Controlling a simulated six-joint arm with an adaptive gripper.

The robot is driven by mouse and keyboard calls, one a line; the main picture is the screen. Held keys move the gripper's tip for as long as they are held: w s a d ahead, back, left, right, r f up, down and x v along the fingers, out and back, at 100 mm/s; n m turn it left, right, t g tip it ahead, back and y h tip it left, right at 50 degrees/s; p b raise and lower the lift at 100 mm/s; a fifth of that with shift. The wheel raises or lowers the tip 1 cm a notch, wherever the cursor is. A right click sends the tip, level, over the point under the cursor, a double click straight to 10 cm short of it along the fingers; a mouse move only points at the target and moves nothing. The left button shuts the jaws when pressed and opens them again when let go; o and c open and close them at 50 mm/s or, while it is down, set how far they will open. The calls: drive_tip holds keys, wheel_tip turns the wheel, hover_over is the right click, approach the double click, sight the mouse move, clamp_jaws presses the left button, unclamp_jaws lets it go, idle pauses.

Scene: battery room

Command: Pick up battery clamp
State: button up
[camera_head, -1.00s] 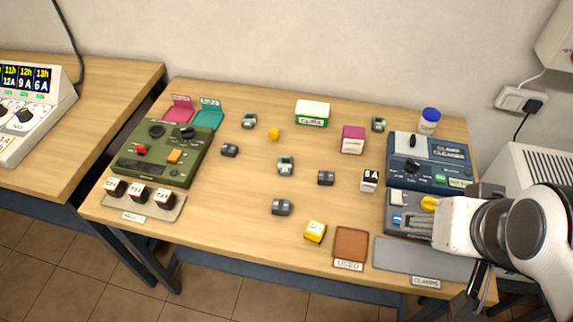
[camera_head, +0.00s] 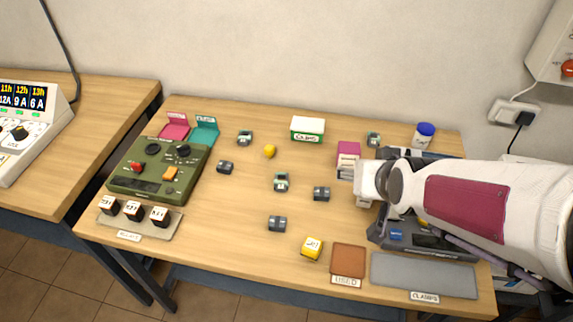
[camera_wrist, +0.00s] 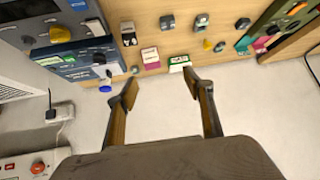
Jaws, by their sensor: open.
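Several small dark grey pieces that look like battery clamps lie scattered on the table. They include one at the middle (camera_head: 281,182), one to its right (camera_head: 321,193), one nearer the front (camera_head: 277,223), and two at left, (camera_head: 225,167) and (camera_head: 245,138). Another (camera_head: 373,139) stands at the back right. Some also show in the wrist view, such as this clamp (camera_wrist: 202,22). My gripper (camera_wrist: 162,87) is open and empty, its fingers apart with wall between them in that view. In the head view it is raised in front of the magenta box, fingertips partly hidden.
The grey CLAMPS mat (camera_head: 425,276) is bare at the front right, beside the brown USED pad (camera_head: 347,260). A magenta box (camera_head: 348,150), green-white box (camera_head: 307,129) and blue-capped jar (camera_head: 424,135) stand behind. My arm covers much of the clamp cleaner (camera_head: 400,236).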

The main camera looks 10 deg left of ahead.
drive_tip(key=w+a+f+n+t+y, duration=0.1)
drive_tip(key=w+a+f+t, duration=0.1)
drive_tip(key=w+a+f, duration=0.55)
drive_tip(key=n+t+y, duration=0.1)
approach(282, 181)
drive_tip(key=shift+w+d+r, duration=0.1)
drive_tip(key=shift+w+d, duration=0.25)
drive_tip(key=shift+w, duration=0.15)
drive_tip(key=shift+s+a+f+n, duration=0.2)
drive_tip(key=shift+a+f+n, duration=0.15)
drive_tip(key=shift+f, duration=0.2)
drive_tip(key=shift+x, duration=1.3)
drive_tip(key=shift+w+a, duration=0.1)
drive_tip(key=shift+x, duration=2.45)
drive_tip(key=shift+a+r, duration=0.1)
drive_tip(key=shift+r, duration=0.05)
